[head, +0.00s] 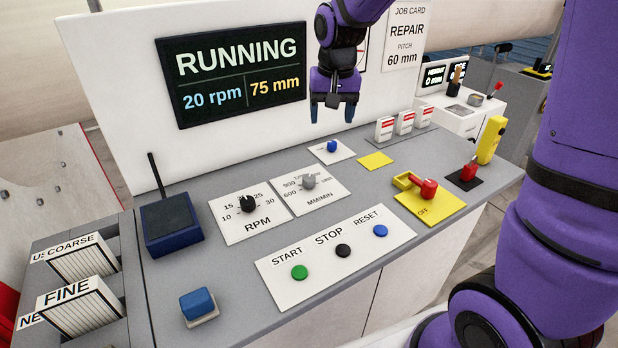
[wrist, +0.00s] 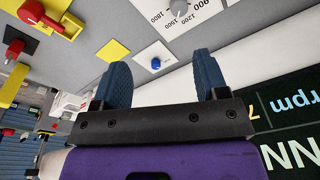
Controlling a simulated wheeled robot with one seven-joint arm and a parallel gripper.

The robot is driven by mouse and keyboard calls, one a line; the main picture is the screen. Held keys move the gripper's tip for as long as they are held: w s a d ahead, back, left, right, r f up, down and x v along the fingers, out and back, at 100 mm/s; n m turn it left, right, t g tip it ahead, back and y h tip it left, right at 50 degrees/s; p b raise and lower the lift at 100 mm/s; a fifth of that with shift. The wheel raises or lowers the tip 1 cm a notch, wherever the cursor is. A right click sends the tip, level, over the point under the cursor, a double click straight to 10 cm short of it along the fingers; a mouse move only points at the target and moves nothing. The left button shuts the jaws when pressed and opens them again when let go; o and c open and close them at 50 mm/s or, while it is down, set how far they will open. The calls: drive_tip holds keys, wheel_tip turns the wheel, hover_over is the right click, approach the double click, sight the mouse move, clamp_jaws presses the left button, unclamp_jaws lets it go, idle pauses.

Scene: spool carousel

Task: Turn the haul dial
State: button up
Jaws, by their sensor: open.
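No readable label says haul. A grey dial (head: 309,181) on a white MM/MIN plate (head: 322,199) sits mid-console; it also shows at the top of the wrist view (wrist: 180,7). A black dial (head: 248,203) on the RPM plate (head: 236,229) is just left of it. My gripper (head: 333,112) is open and empty, pointing down above the back of the console, behind and above the grey dial and apart from it. In the wrist view, a small blue knob (wrist: 156,63) shows between the open fingers (wrist: 160,78).
The display (head: 232,74) reads RUNNING, 20 rpm, 75 mm. START (head: 299,272), STOP (head: 343,250) and RESET (head: 380,231) buttons lie in front. A red-handled switch (head: 428,188) on a yellow plate is at right. A blue radio-like box (head: 171,220) with an antenna stands left.

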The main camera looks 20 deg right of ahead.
drive_tip(key=m+g, duration=0.1)
hover_over(309, 177)
wheel_tip(309, 177, down, 11)
wheel_tip(309, 177, down, 11)
drive_tip(key=shift+c, duration=0.5)
drive_tip(key=c, duration=0.8)
drive_tip(key=n, duration=0.4)
drive_tip(key=shift+n, duration=2.3)
